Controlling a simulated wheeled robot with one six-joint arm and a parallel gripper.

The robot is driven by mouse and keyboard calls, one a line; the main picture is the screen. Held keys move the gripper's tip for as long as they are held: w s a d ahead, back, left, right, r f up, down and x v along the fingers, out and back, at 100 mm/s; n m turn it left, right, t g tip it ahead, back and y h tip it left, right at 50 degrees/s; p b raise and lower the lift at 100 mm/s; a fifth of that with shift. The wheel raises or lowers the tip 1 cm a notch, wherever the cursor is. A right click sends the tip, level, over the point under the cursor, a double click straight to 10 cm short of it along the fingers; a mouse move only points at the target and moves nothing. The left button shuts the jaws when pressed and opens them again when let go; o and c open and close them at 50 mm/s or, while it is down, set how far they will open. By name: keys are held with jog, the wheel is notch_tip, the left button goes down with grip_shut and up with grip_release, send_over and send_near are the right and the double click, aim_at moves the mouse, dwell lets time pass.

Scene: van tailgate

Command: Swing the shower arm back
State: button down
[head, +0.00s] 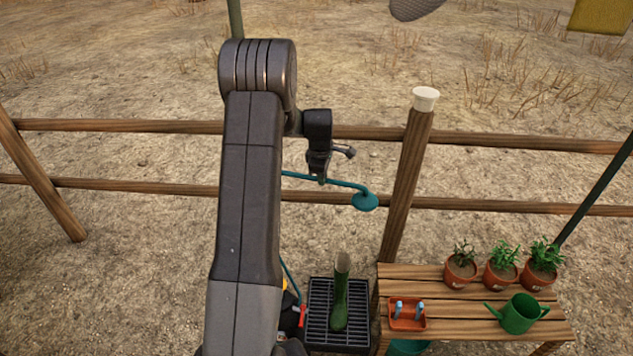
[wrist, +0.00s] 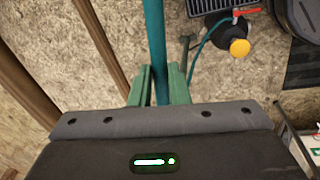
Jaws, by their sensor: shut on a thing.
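The teal shower arm (head: 345,184) runs roughly level, ending at the right in a round teal shower head (head: 365,202). My gripper (head: 322,178) is at the shower arm, left of the shower head. In the wrist view the teal pipe (wrist: 154,40) passes between the two green fingers of my gripper (wrist: 160,88), which are shut on it. My own arm hides the left part of the shower arm and its post in the head view.
A wooden bench (head: 450,330) at right holds potted plants (head: 502,272), a green watering can (head: 520,314) and an orange tray (head: 407,314). A fence post (head: 405,185) rises just right of the shower head.

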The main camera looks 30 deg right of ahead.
jog(key=shift+w+d+n, duration=0.9)
jog(key=shift+w+d, duration=0.2)
jog(key=shift+w, duration=0.2)
jog(key=c, duration=1.4)
grip_release()
jog(key=shift+o, duration=0.2)
jog(key=shift+r, duration=0.1)
notch_tip(320, 180, up, 13)
jog(key=s+a+b, duration=0.1)
jog(key=s, duration=0.1)
jog(key=shift+a+r, duration=0.2)
jog(key=shift+a, duration=0.1)
jog(key=shift+s, duration=0.1)
